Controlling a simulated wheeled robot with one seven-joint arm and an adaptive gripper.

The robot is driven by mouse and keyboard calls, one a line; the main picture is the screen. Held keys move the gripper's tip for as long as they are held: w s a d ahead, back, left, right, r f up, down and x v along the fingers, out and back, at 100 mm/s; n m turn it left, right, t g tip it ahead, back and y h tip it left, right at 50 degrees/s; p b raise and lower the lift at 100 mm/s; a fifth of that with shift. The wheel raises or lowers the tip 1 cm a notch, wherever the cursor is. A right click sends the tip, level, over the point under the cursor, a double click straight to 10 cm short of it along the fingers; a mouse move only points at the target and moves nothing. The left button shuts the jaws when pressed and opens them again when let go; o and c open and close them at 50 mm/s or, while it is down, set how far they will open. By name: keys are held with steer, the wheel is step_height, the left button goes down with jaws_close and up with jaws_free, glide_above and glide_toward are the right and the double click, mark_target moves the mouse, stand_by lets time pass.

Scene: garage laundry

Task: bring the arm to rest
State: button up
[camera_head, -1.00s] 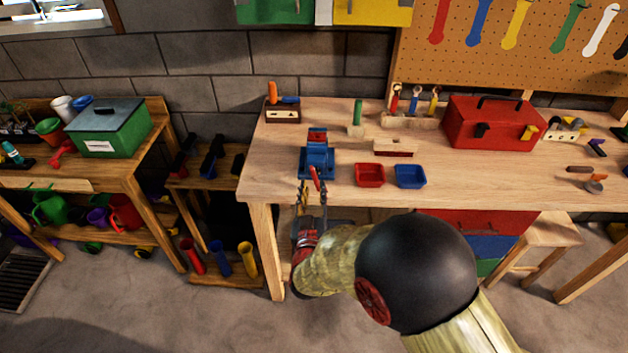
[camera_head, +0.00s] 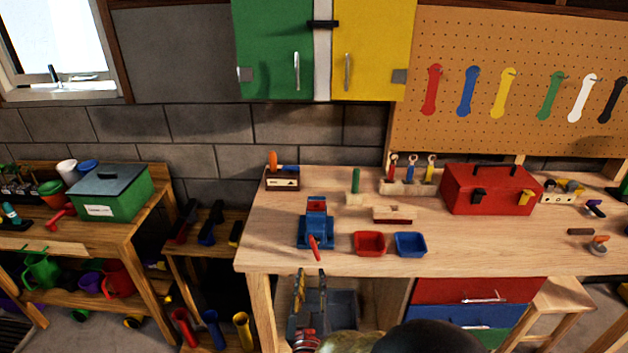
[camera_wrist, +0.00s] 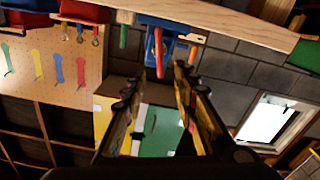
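My gripper (camera_head: 309,277) is in front of the workbench's front edge, just below the blue vise (camera_head: 316,230) in the head view. Its two fingers stand apart with nothing between them. The vise sits at the bench's left front, with a red handle (camera_head: 314,248) hanging towards the gripper. In the wrist view, my gripper (camera_wrist: 160,73) is open, and the vise (camera_wrist: 165,22) and its red handle (camera_wrist: 158,52) lie beyond the fingertips, apparently untouched. Most of my arm is below the head view's lower edge.
The wooden workbench (camera_head: 465,243) holds a red tray (camera_head: 369,243), a blue tray (camera_head: 410,244) and a red toolbox (camera_head: 488,190). Drawers (camera_head: 470,291) are under it. A low shelf (camera_head: 190,262) stands left. The grey bin or box under the bench is partly hidden.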

steer(key=s+a+f+n+g+y, duration=0.1)
steer(key=s+a+f+g+y, duration=0.15)
steer(key=f, duration=0.35)
steer(key=s+a+f+g+y, duration=0.1)
steer(key=s+a+f+g, duration=0.25)
steer(key=f, duration=0.35)
steer(key=s+r+g, duration=0.2)
steer(key=s+g, duration=0.4)
steer(key=s, duration=0.2)
steer(key=s+d+r+m+h, duration=0.1)
steer(key=s+d+r, duration=0.3)
steer(key=d+r, duration=0.4)
steer(key=s+d+r+m+h, duration=0.1)
steer(key=s+d+r, duration=0.3)
steer(key=d+r, duration=0.4)
steer(key=s+d+r+m+h, duration=0.1)
steer(key=s+d+r, duration=0.3)
steer(key=d+r, duration=0.5)
steer(key=shift+d+m, duration=0.3)
steer(key=shift+d, duration=0.25)
